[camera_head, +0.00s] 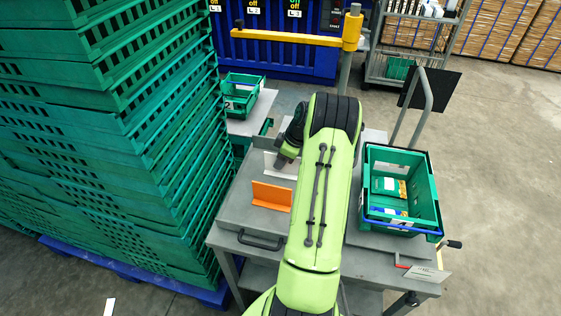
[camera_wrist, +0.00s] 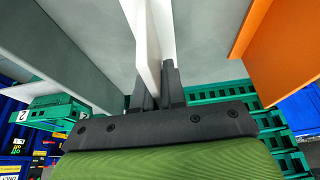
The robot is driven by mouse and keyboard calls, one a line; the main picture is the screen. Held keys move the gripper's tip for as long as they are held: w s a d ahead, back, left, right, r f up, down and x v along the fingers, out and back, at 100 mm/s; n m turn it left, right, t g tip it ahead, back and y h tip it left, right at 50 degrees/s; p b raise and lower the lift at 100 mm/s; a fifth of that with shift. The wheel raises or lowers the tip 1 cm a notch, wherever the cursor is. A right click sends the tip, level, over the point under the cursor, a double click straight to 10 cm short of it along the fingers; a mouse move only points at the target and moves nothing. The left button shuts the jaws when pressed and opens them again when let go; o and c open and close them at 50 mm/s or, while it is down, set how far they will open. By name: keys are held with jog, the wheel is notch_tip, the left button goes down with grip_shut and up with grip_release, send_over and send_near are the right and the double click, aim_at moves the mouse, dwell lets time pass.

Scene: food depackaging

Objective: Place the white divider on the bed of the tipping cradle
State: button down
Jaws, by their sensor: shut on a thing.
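The white divider (camera_wrist: 140,35) is between the fingers of my gripper (camera_wrist: 158,82), which is shut on it. In the head view the white divider (camera_head: 282,170) shows as a pale upright plate below my gripper (camera_head: 284,160), over the grey bed (camera_head: 235,208) of the cart. I cannot tell whether its lower edge touches the bed. My green arm hides part of the bed. Beside a crank handle (camera_head: 455,244), a grey plate (camera_head: 375,241) carries a green crate (camera_head: 432,205). I cannot tell for certain which grey surface is the tipping cradle's bed.
An orange divider (camera_head: 271,196) stands on the grey bed nearer the front; it also shows in the wrist view (camera_wrist: 282,55). The crate holds several packages. Tall stacked green crates (camera_head: 120,130) rise close on the left. A yellow barrier arm (camera_head: 285,37) crosses behind.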

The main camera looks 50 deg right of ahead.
jog(key=shift+f, duration=0.1)
jog(key=c, duration=1.2)
grip_release()
